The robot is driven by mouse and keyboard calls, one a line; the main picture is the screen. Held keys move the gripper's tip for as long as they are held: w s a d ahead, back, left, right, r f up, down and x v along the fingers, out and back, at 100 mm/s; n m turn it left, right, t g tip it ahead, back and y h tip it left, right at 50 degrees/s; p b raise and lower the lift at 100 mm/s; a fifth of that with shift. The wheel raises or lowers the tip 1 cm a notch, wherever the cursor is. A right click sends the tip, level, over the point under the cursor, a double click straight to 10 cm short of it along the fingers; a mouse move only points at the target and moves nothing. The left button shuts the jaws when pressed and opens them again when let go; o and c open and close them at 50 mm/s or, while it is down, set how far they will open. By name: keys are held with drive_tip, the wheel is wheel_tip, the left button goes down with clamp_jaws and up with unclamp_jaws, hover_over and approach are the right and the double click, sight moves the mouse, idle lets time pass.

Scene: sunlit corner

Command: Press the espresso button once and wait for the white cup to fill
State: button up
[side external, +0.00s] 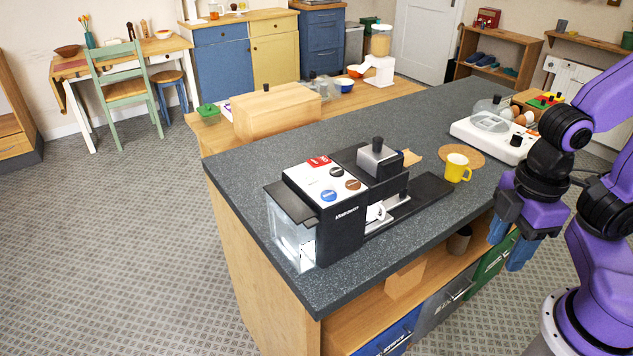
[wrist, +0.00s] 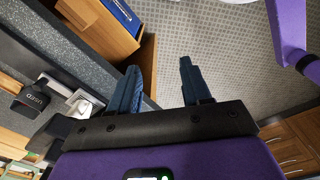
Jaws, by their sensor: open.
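The coffee machine (side external: 338,222) stands on the dark worktop, with a clear water tank on its left. My gripper (side external: 509,254) is open and empty, pointing down beside the worktop's front edge, well right of the machine. The wrist view shows its two fingers apart (wrist: 158,70) over the floor.
A yellow mug (side external: 457,170) stands right of the machine near a round cork mat (side external: 470,155). A white appliance with a clear dome (side external: 490,134) and an egg tray (side external: 523,117) are farther right. Open shelving and drawers lie under the worktop (side external: 290,269). Bare worktop separates machine and edge.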

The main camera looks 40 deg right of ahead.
clamp_jaws()
idle(1.6)
